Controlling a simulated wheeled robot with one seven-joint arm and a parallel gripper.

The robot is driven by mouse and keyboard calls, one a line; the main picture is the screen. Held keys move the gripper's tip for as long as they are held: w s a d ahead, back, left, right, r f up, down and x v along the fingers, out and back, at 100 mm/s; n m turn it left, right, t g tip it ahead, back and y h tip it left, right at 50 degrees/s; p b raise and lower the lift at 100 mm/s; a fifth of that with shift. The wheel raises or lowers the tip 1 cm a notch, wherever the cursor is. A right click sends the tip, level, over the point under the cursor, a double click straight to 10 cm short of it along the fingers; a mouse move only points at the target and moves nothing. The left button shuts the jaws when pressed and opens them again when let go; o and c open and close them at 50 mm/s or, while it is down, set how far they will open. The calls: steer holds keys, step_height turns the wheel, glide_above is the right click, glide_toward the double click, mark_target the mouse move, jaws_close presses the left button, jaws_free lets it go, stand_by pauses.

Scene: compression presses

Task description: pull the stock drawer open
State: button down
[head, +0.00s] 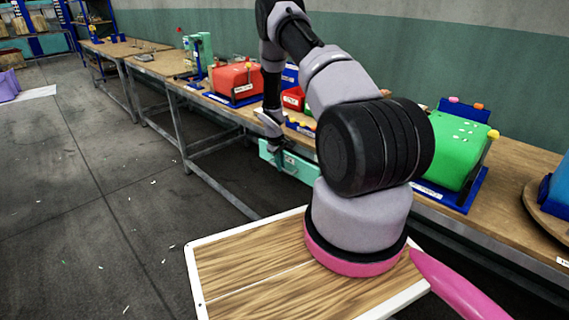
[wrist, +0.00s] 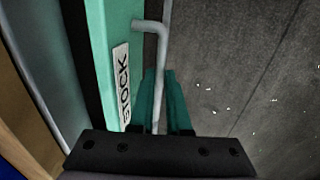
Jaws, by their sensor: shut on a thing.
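The teal stock drawer (head: 299,167) hangs under the bench in the head view, partly hidden behind my arm. In the wrist view its teal front (wrist: 118,25) runs along the left and carries a white label (wrist: 121,85) reading STOCK. A grey bar handle (wrist: 163,50) stands out from the front. My gripper (wrist: 160,88) is shut on this handle, with the bar between its fingers. In the head view my gripper (head: 279,150) is at the drawer front, small and hard to make out. A dark strip lies behind the teal front; I cannot tell how far the drawer is out.
The wooden bench (head: 520,182) carries a red press (head: 238,78), a green press (head: 452,150) and a blue thing (head: 562,185) at the right. Metal bench legs (head: 183,135) stand to the left of the drawer. The dark floor (head: 110,170) in front is clear apart from small scraps.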

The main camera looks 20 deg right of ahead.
steer(key=s+a, duration=0.4)
steer(key=a, duration=0.6)
steer(key=s+a, duration=0.3)
steer(key=a, duration=0.8)
steer(key=shift+s+a, duration=0.2)
steer(key=shift+s, duration=0.15)
steer(key=c, duration=0.9)
jaws_free()
steer(key=shift+r, duration=0.15)
steer(key=r, duration=0.3)
steer(key=a+r, duration=0.1)
steer(key=r, duration=0.3)
steer(key=a+r, duration=0.1)
steer(key=r, duration=0.2)
steer(key=shift+s+r, duration=0.2)
steer(key=shift+s, duration=0.15)
